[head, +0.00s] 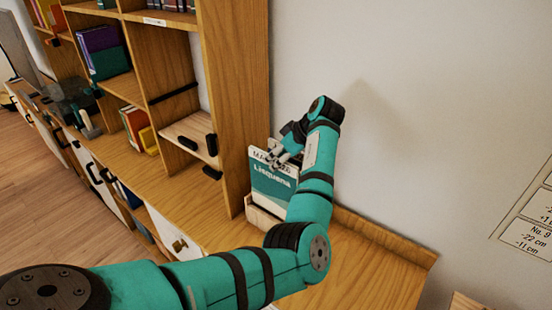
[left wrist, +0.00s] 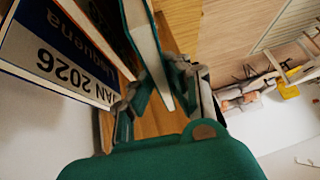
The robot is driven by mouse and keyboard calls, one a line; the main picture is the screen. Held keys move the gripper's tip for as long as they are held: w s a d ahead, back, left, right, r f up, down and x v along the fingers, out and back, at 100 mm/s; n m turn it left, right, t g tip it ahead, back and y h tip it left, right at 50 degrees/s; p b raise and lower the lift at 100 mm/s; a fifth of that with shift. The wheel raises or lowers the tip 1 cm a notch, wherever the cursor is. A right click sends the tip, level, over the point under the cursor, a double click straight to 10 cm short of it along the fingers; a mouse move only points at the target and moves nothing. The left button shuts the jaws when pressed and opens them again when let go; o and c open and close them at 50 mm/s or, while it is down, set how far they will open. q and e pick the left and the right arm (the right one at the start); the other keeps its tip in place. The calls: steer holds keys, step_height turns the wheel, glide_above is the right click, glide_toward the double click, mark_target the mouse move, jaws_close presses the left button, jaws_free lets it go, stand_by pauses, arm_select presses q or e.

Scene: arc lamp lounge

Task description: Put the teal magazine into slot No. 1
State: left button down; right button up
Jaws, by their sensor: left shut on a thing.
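The teal magazine (head: 270,188), with a white header and the title "Lisquena", stands upright in a small wooden holder (head: 262,219) on the ledge beside the tall bookcase. My left gripper (head: 279,157) is at its top edge. In the left wrist view, the fingers (left wrist: 160,78) are shut on the teal magazine (left wrist: 146,35), seen nearly edge-on. A blue magazine (left wrist: 60,55) marked "JAN 2026" is close beside it, outside the fingers. My left forearm hides part of the holder's right side. My right gripper is not in view. I cannot tell which slot is No. 1.
The bookcase side panel (head: 236,90) rises just left of the holder. The ledge (head: 375,270) is clear to the right. A wall chart (head: 530,230) hangs at the right edge.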

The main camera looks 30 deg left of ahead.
arm_select(q)
steer(key=shift+p, duration=0.45)
stand_by(1.1)
steer(key=shift+f+b, duration=2.4)
steer(key=shift+f, duration=2.1)
steer(key=c, duration=1.2)
jaws_free()
steer(key=shift+s, duration=0.1)
steer(key=shift+c, duration=0.2)
steer(key=shift+r, duration=0.1)
glide_toward(276, 183)
steer(key=shift+w+d+r, duration=0.2)
steer(key=shift+w+r, duration=0.05)
steer(key=shift+w, duration=0.2)
steer(key=shift+d+f, duration=0.1)
